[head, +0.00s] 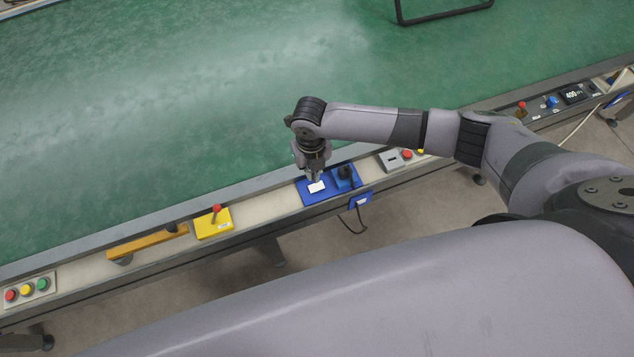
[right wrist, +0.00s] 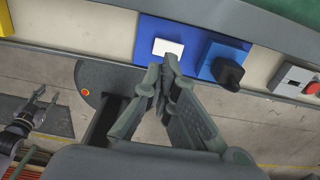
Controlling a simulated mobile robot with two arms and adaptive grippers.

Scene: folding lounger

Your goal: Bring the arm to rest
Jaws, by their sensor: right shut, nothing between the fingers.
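My right gripper (head: 314,178) hangs from the arm that comes in from the right, over the blue panel (head: 308,196) on the conveyor's edge rail. In the right wrist view its fingers (right wrist: 164,72) are shut and empty. Their tips show just below the white label (right wrist: 168,47) of the blue panel; I cannot tell whether they touch it. In the right wrist view my left gripper (right wrist: 46,100) shows small at the left, with its fingers apart and nothing between them. It is outside the head view.
A black knob (right wrist: 228,73) sits on the blue panel. A yellow box with a red-tipped lever (head: 216,208), a three-button box (head: 27,290) and a grey box with a red button (head: 391,161) line the rail. The green belt (head: 180,100) is bare nearby; a black frame (head: 445,15) lies at the back.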

